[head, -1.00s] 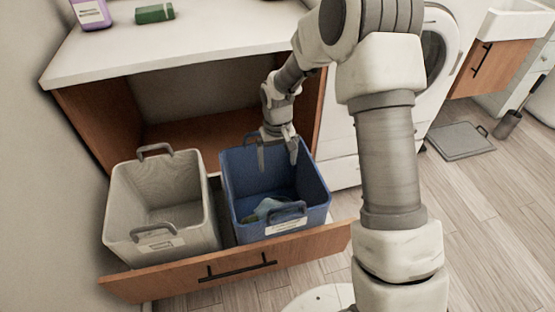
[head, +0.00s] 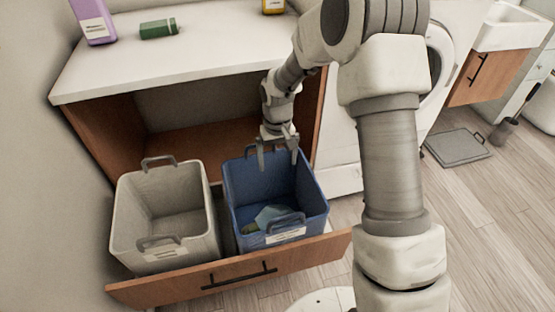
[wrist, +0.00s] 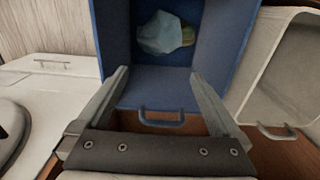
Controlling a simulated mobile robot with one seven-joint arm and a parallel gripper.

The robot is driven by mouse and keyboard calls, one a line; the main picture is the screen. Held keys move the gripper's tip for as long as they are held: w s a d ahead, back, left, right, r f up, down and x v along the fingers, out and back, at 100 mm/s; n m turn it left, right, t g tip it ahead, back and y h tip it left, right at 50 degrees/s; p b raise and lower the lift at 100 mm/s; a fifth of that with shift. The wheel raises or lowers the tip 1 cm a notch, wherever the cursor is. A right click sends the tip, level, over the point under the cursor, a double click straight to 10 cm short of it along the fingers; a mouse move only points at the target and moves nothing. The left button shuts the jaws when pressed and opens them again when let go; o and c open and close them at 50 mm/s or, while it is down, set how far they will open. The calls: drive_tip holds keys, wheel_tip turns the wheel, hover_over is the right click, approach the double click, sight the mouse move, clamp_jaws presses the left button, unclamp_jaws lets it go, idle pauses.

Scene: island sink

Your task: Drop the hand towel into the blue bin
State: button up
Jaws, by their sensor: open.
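The blue bin (head: 240,190) stands in the pulled-out drawer, to the right of a grey-white bin. A crumpled light-blue cloth, seemingly the hand towel (head: 268,214), lies on the floor of the blue bin. It also shows in the wrist view (wrist: 162,36). A greenish thing (wrist: 188,37) lies beside or partly under the cloth; I cannot tell what it is. My gripper (head: 278,160) is over the far side of the blue bin, fingers pointing down, open and empty. In the wrist view, its two fingers (wrist: 160,85) are spread apart with the cloth well beyond them.
The grey-white bin (head: 128,222) is empty. The wooden drawer front (head: 200,282) sticks out below both bins. The white countertop (head: 200,62) above holds a purple bottle (head: 93,20) and a green item (head: 158,29). A white washer stands to the right.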

wheel_tip(320, 180, up, 18)
drive_tip(key=p, duration=0.4)
drive_tip(key=shift+f+p, duration=0.25)
drive_tip(key=shift+p, duration=0.1)
drive_tip(key=s+d+r+m+t, duration=0.1)
drive_tip(key=s+d+r, duration=0.2)
drive_tip(key=s+r, duration=0.25)
drive_tip(key=s+d+r+t, duration=0.2)
drive_tip(key=s+d+r, duration=0.1)
drive_tip(key=s+r, duration=0.25)
drive_tip(key=s+d+r+m+t, duration=0.1)
drive_tip(key=s+d+r, duration=0.1)
drive_tip(key=s, duration=0.5)
drive_tip(key=s+d+r+m+t, duration=0.1)
drive_tip(key=s+d+t, duration=0.1)
drive_tip(key=s, duration=0.5)
wheel_tip(320, 180, up, 14)
drive_tip(key=p, duration=1.3)
drive_tip(key=shift+s+f+p, duration=0.2)
drive_tip(key=shift+p, duration=0.2)
